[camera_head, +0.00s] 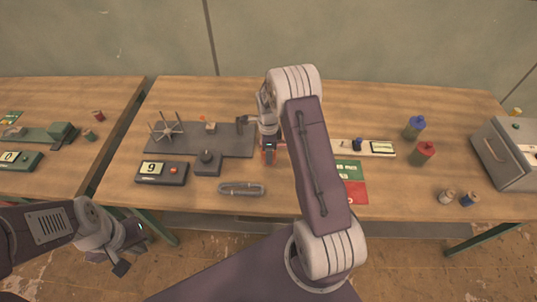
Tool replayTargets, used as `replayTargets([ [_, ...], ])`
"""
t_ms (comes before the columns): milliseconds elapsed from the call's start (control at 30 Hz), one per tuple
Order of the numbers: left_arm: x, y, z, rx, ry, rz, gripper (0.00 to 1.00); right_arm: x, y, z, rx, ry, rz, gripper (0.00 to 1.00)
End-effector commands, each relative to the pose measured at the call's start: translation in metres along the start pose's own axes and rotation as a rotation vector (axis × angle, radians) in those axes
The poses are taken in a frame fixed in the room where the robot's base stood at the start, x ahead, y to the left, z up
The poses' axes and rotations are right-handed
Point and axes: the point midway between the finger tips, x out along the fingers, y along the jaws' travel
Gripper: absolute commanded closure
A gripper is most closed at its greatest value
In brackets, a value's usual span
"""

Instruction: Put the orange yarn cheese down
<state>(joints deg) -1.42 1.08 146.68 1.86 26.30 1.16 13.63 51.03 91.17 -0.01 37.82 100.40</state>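My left gripper (134,256) hangs in front of the table's front edge at the lower left. Its dark fingers look spread, with nothing seen between them. My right arm reaches up over the middle of the table and bends down, so its gripper (268,152) is low over the table, at the right end of the grey plate. Its fingers are mostly hidden, and a small orange-red patch shows at its tip. I cannot tell whether that patch is the orange yarn cheese. A small orange and pale object (211,127) sits on the grey plate (232,140).
A display box reading 9 (153,168) stands before the plate, with a spoked wheel (166,130) behind. Right are a green and red card (355,190), blue (414,128) and red canisters (422,154), and a grey cabinet (500,155).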

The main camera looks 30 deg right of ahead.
Motion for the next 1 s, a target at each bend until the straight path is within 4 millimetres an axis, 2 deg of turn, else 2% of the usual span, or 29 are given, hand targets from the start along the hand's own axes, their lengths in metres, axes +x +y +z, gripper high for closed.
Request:
replayTargets([
  [133,-0.006,0.000,-0.001,0.000,0.000,0.000,1.00,0.020,0.000,0.000,0.000,0.000,0.001,0.90],
  [533,-0.001,0.000,0.000,0.000,0.000,0.000,1.00,0.028,0.000,0.000,0.000,0.000,-0.001,0.90],
  [567,-0.002,0.000,0.000,0.000,0.000,0.000,1.00,0.027,0.000,0.000,0.000,0.000,-0.001,0.38],
  [600,-0.003,0.000,0.000,0.000,0.000,0.000,1.00,0.027,0.000,0.000,0.000,0.000,-0.001,0.27],
  [633,-0.003,0.000,0.000,0.000,0.000,0.000,1.00,0.027,0.000,0.000,0.000,0.000,0.000,0.24],
  [900,-0.003,0.000,0.000,0.000,0.000,0.000,1.00,0.026,0.000,0.000,0.000,0.000,0.000,0.24],
  [1000,-0.006,0.000,-0.001,0.000,0.000,0.000,1.00,0.019,0.000,0.000,0.000,0.000,-0.002,0.24],
])
